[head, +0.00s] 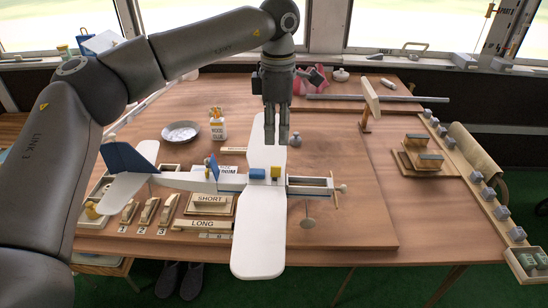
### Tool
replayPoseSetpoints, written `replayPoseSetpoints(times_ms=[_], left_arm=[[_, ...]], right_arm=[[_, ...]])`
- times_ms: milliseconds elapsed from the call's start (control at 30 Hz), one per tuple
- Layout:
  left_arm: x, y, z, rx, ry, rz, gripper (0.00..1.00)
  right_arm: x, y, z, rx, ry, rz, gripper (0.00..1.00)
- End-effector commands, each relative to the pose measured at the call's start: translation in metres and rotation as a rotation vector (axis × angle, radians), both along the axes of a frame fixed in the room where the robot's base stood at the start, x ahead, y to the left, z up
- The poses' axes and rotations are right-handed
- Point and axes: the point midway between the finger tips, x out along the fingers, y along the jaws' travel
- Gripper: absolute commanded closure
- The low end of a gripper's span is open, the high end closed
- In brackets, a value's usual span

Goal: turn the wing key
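A model aeroplane lies on the wooden table, with a long white wing (259,232) across its body and a blue tail fin (128,160). On top of the wing's middle sit a blue block (257,173) and a yellow block (276,173). I cannot tell which of these small parts is the wing key. My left gripper (277,141) points down over the far half of the wing, just beyond the yellow block. Its fingers are close together with nothing visible between them. They hide part of the wing. I cannot tell if they touch it. My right gripper is not in view.
A metal plate (181,131) and a small labelled container (217,129) stand at left. Trays marked SHORT (210,209) and LONG (203,225) lie near the front edge. An upright wooden tool (368,105) and stacked blocks (424,157) stand at right. The board's right part is clear.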

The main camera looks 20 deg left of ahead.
Motion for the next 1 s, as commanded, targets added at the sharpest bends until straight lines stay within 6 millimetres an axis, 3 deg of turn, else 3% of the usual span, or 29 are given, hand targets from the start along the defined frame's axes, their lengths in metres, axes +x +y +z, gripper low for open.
replayPoseSetpoints(times_ms=[233,500,700,933,1000], left_arm=[[-0.001,0.0,-0.047,-0.002,0.006,-0.001,0.71],[-0.001,-0.001,-0.088,-0.004,0.003,-0.001,0.71],[-0.001,-0.001,-0.099,-0.006,0.001,0.0,0.71],[-0.001,-0.001,-0.1,-0.006,0.001,-0.001,0.71],[-0.001,-0.001,-0.1,-0.006,0.001,-0.001,0.79]], right_arm=[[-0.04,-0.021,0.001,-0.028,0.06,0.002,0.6],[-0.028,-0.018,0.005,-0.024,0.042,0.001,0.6],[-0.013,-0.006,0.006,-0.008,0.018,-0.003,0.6],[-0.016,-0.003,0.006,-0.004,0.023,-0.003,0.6],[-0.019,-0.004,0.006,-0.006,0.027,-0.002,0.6]])
